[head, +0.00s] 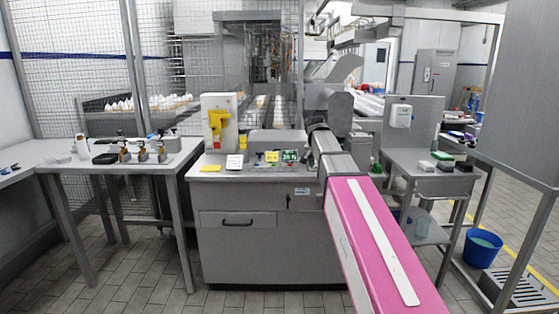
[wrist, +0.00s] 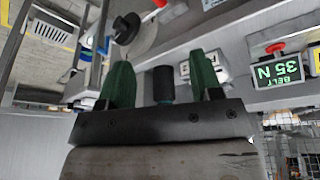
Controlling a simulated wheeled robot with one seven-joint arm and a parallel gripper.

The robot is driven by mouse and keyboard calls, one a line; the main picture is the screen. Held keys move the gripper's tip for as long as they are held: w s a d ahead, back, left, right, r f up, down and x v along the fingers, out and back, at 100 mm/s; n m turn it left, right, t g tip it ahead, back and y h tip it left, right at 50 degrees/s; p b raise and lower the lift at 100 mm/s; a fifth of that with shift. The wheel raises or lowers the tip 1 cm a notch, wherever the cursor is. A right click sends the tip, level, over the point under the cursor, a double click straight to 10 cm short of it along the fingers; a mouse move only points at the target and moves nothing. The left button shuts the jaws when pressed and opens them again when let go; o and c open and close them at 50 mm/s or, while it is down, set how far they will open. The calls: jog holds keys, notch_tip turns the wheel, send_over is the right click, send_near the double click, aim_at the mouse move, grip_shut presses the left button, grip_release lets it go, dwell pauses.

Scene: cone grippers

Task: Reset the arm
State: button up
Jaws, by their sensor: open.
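My gripper (wrist: 158,60) shows in the wrist view with its two dark green fingers spread apart. A dark cylindrical piece (wrist: 162,84) shows between the fingers; I cannot tell whether it is part of the gripper or a thing beyond it. No finger is seen closed on anything. In the head view my arm reaches forward, its pink link with a white stripe running from the bottom right up towards the grey cabinet (head: 262,245). The arm's far end is over the cabinet top, and the gripper's fingers are hidden there.
The cabinet carries a white box with a yellow part (head: 215,125) and a green display (head: 289,156); the display (wrist: 278,70) appears inverted in the wrist view. A table (head: 70,166) stands left, a small-items stand (head: 425,183) right. A blue bucket (head: 481,250) sits on the floor.

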jog(key=s+d+f+n+g+y, duration=0.1)
jog(key=s+f+n, duration=0.1)
jog(key=s+f, duration=1.1)
jog(key=s+d+f+n+g+y, duration=0.1)
jog(key=s+f+n+g, duration=0.1)
jog(key=s+f, duration=1.1)
notch_tip(320, 180, down, 8)
jog(key=shift+d+r+n, duration=0.1)
jog(key=shift+d+n, duration=0.2)
jog(key=shift+n, duration=0.5)
